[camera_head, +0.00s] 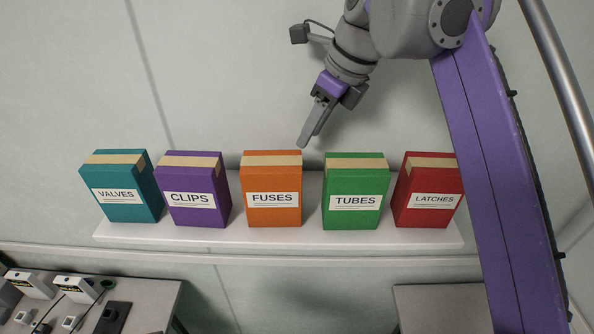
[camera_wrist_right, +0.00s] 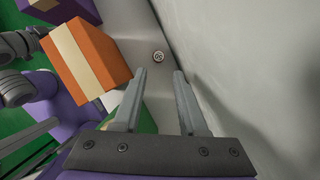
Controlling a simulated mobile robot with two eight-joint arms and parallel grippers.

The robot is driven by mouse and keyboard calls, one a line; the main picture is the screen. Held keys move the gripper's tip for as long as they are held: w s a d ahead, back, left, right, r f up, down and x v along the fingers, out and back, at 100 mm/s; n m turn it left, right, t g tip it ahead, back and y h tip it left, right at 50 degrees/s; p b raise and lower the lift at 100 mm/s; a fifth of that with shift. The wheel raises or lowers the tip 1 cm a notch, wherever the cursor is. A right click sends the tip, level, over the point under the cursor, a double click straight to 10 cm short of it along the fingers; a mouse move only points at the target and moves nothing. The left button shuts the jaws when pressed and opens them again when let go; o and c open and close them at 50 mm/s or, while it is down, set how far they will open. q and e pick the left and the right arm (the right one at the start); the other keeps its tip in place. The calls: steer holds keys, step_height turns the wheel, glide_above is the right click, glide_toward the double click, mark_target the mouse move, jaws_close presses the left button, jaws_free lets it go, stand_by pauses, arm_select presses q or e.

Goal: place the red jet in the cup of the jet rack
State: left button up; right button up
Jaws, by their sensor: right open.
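I see neither a red jet nor a jet rack that I can make out in either view. My right gripper (camera_head: 304,144) is above and behind the shelf boxes, by the wall, with its fingers pointing down. In the right wrist view its two fingers (camera_wrist_right: 160,73) are apart with nothing between them. A small round disc (camera_wrist_right: 158,56) with dark marks lies on the shelf just beyond the fingertips, behind the orange box; its marking is too small to read. My left gripper does not show.
A white wall shelf (camera_head: 280,236) holds a teal VALVES box (camera_head: 122,178), purple CLIPS box (camera_head: 194,180), orange FUSES box (camera_head: 272,178), green TUBES box (camera_head: 355,180) and red LATCHES box (camera_head: 427,180). A bench (camera_head: 150,297) with handheld testers (camera_head: 80,287) stands lower left.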

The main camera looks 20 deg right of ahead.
steer(key=x, duration=0.4)
steer(key=shift+s+f+b, duration=0.1)
steer(key=shift+b, duration=0.2)
steer(key=shift+s+x, duration=0.1)
steer(key=shift+x, duration=1.3)
steer(key=shift+s+x, duration=0.15)
steer(key=shift+x, duration=1.25)
steer(key=shift+f, duration=0.1)
jaws_close()
